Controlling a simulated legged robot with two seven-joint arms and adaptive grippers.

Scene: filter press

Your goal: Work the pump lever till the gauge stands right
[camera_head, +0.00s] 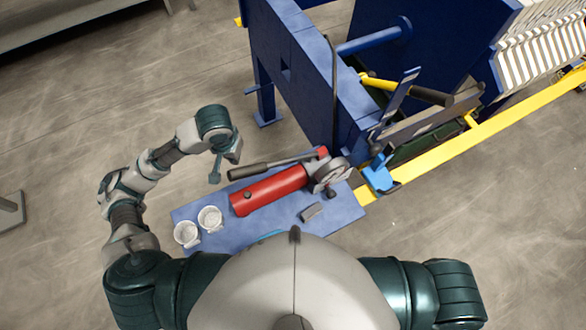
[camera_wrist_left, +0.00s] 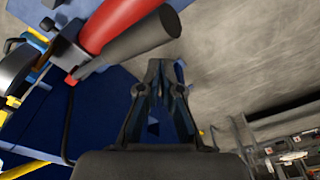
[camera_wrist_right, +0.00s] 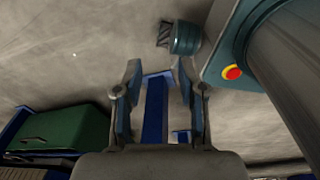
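The red pump cylinder (camera_head: 270,190) lies on a blue bench plate (camera_head: 345,213). Its lever, with a dark grip (camera_head: 246,171), runs alongside it to a red pivot. A round grey part (camera_head: 328,172), perhaps the gauge, sits at the cylinder's right end; no reading is legible. My left gripper (camera_head: 215,177) is above the floor, left of the lever grip and apart from it. In the left wrist view (camera_wrist_left: 166,70) its fingertips come together with nothing between them; the lever grip (camera_wrist_left: 140,40) is just beyond. My right gripper (camera_wrist_right: 160,70) is open and empty, outside the head view.
Two white cups (camera_head: 198,226) stand at the plate's left end. A small grey block (camera_head: 311,212) lies near its front edge. The blue press frame (camera_head: 310,75) and yellow rail (camera_head: 470,138) rise behind and right. Open floor lies left.

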